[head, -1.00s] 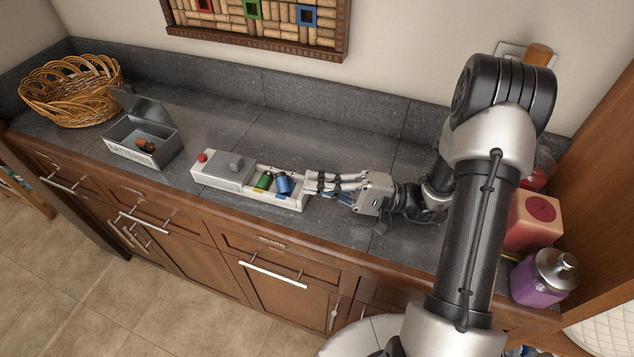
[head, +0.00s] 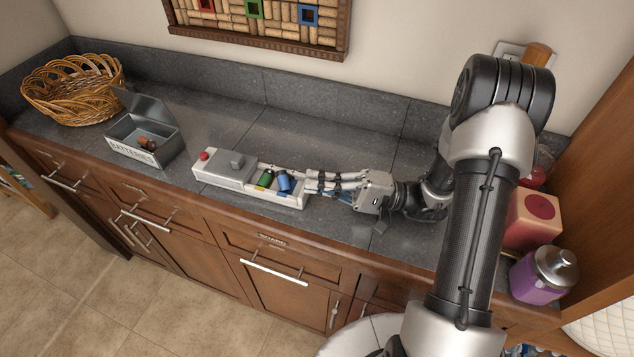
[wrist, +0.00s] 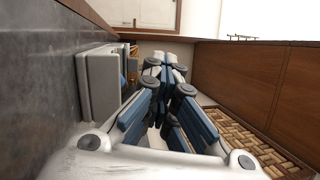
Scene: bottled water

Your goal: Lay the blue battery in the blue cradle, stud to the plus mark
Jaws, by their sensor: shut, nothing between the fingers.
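The blue battery (head: 284,184) is in the right part of the white device (head: 222,171) on the counter, lying at a slant beside a green battery (head: 265,179). The cradle under the blue battery, its plus mark and which end carries the stud are too small to make out. My gripper (head: 309,182) is shut and empty at the right end of the device, close to the blue battery. In the wrist view my gripper (wrist: 167,62) has its fingers together, and the grey device (wrist: 98,85) shows to their left with a sliver of blue beside it.
A grey metal box (head: 144,140) marked "BATTERIES" stands open to the left with reddish-brown items inside. A wicker basket (head: 72,90) is at the far left. A pink canister (head: 532,219) and a purple jar (head: 545,275) are at the right. The counter behind the device is clear.

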